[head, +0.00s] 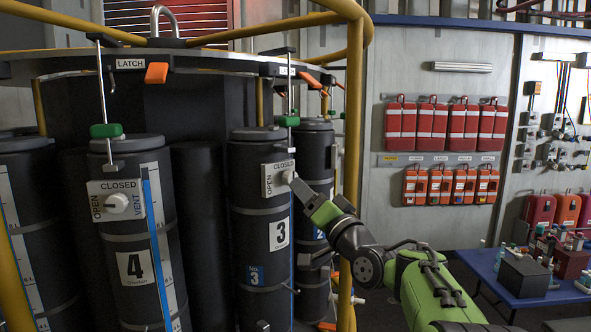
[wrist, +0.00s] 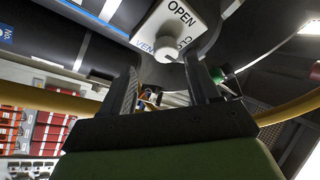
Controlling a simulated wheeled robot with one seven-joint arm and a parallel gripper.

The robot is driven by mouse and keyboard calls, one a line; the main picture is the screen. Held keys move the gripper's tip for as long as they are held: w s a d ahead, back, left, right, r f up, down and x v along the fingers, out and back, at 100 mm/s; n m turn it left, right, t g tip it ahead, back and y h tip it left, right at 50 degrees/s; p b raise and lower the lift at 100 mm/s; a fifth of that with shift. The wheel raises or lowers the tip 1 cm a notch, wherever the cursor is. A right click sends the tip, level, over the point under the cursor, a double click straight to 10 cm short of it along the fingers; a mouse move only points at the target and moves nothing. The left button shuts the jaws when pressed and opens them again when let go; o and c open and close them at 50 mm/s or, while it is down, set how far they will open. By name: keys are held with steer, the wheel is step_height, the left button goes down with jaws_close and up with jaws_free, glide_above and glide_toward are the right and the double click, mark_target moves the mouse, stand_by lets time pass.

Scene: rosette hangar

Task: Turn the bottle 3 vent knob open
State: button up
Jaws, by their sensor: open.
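Bottle 3 (head: 254,235) is a black cylinder with a white "3" label. Near its top is a white vent plate (head: 268,178), marked OPEN on the left and CLOSED at the top. The white vent knob (head: 287,177) sits on the plate, partly covered by my gripper (head: 294,182) at its right. In the wrist view, the plate (wrist: 179,17) and knob (wrist: 168,49) show ahead of my open gripper (wrist: 162,75), the knob lying between the finger lines. I cannot tell whether the fingers touch it. The knob's setting is unclear.
Bottle 4 (head: 133,262) stands to the left with its own knob (head: 117,203). Yellow rails (head: 353,120) curve around the bottles, one just right of bottle 3. A green-clamped rod (head: 289,121) stands above bottle 3. A blue table (head: 500,275) with small items is at right.

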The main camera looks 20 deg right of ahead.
mark_target(292, 179)
steer(key=w, duration=0.1)
steer(key=w+a+r+p, duration=0.1)
steer(key=w+r+p, duration=0.1)
steer(key=w, duration=0.1)
steer(key=shift+a+r, duration=0.1)
steer(key=shift+a, duration=0.25)
steer(key=shift+w+d, duration=0.2)
steer(key=shift+w, duration=0.25)
steer(key=shift+s, duration=0.15)
steer(key=shift+c, duration=1.3)
steer(key=c, duration=0.8)
